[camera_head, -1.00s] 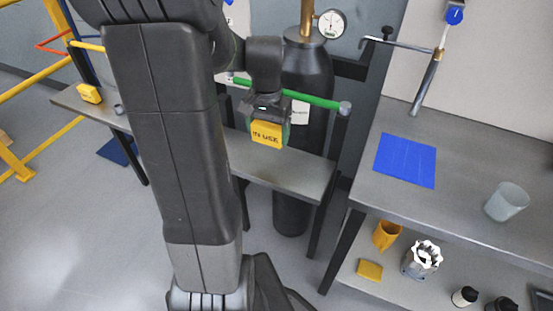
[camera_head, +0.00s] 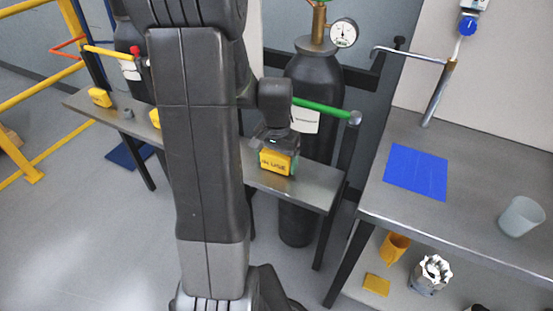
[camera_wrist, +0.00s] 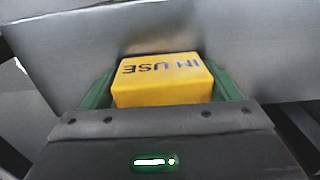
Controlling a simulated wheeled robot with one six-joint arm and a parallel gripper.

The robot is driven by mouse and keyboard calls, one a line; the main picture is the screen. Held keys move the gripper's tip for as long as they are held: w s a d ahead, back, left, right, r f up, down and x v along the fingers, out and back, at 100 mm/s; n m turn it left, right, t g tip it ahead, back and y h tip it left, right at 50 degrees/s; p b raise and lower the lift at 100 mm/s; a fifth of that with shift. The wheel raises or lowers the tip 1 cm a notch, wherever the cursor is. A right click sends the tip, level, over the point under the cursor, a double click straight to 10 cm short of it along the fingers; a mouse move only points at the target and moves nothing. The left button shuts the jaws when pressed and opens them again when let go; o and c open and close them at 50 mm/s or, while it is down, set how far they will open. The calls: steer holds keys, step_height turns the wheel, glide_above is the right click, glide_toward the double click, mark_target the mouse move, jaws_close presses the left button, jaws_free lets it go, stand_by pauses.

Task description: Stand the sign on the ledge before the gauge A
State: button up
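The yellow sign (camera_head: 277,162) marked "IN USE" is between the green fingers of my gripper (camera_head: 278,158). In the wrist view the sign (camera_wrist: 162,80) sits between both fingers, which press on its sides. The sign is low over the grey metal ledge (camera_head: 318,190); I cannot tell whether it touches. A round white gauge (camera_head: 344,33) is on top of the dark gas cylinder (camera_head: 318,75) behind the ledge. Whether this is gauge A is not readable.
A green rail (camera_head: 325,111) runs above the ledge. Another yellow block (camera_head: 100,97) stands on the ledge's left end. The workbench (camera_head: 465,195) at right holds a blue mat (camera_head: 416,172) and a cup (camera_head: 521,216). The ledge's right end is clear.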

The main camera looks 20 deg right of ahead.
mark_target(277, 154)
steer(key=shift+o, duration=1.1)
step_height(277, 154, up, 12)
steer(key=p, duration=0.1)
steer(key=shift+r+p, duration=0.15)
steer(key=shift+p, duration=0.25)
step_height(277, 154, down, 12)
steer(key=shift+f+b, duration=0.1)
steer(key=shift+b, duration=0.8)
steer(key=shift+r, duration=0.3)
steer(key=shift+r+p, duration=0.35)
steer(key=shift+r, duration=1.25)
